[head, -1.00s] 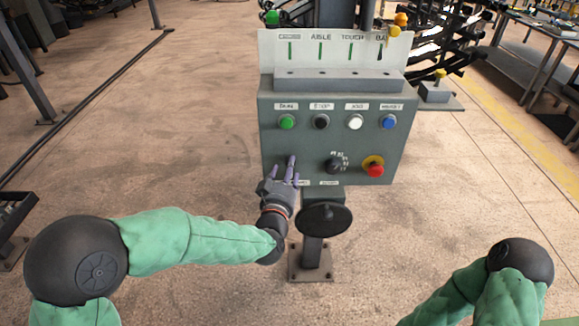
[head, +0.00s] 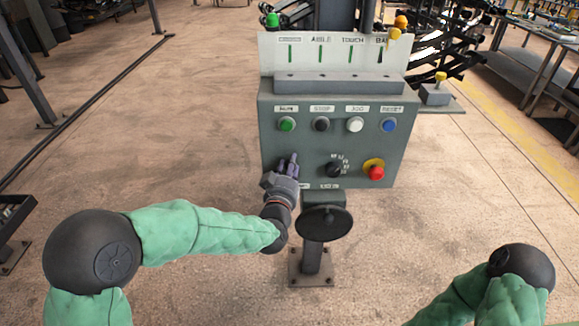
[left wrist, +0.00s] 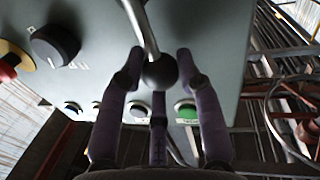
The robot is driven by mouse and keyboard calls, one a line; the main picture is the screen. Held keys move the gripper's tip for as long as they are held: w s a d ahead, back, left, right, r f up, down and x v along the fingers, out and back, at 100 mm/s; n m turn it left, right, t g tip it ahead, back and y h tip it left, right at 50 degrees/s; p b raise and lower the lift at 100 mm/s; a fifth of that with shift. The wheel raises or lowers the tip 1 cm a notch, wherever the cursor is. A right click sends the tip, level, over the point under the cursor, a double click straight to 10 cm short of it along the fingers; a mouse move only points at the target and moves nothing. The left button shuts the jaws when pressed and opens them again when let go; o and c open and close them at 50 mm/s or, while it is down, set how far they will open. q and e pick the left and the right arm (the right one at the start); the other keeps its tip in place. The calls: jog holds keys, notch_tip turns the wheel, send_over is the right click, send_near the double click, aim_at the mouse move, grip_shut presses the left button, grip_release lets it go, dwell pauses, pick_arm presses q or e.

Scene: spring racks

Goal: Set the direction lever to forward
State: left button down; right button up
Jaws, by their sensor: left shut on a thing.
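The direction lever (left wrist: 146,35) shows in the left wrist view as a metal rod ending in a dark ball knob (left wrist: 159,71). My left gripper (head: 288,166) is at the lower left of the grey control panel (head: 337,147). In the left wrist view its purple fingers (left wrist: 158,85) are closed around the knob. In the head view the lever is hidden behind my left gripper, so its position against its label cannot be read. My right gripper is not in view; only part of my right arm shows at lower right.
Green (head: 287,124), black, white and blue buttons sit above the lever area. A black rotary knob (head: 333,169) and a red stop button (head: 376,173) are to the right. A black handwheel (head: 325,223) stands below the panel.

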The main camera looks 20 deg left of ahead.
pick_arm(q)
jog(key=shift+r, duration=0.15)
jog(key=m+p, duration=0.1)
jog(key=d+m+p, duration=0.1)
jog(key=p, duration=0.1)
jog(key=shift+w+d+r, duration=0.15)
jog(key=shift+w+d, duration=0.1)
jog(key=shift+w+d+m+g+p, duration=0.2)
jog(key=shift+d+m+g+p, duration=0.3)
jog(key=shift+m+p, duration=0.6)
jog(key=shift+w+d+f+m+p, duration=0.1)
jog(key=shift+d+f+m+p, duration=0.2)
jog(key=shift+m+p, duration=0.25)
jog(key=shift+w+d+f+m+p, duration=0.15)
jog(key=shift+d+m+p, duration=0.25)
jog(key=shift+m, duration=0.25)
jog(key=c, duration=1.1)
grip_release()
jog(key=shift+o, duration=1.2)
jog(key=shift+f, duration=0.15)
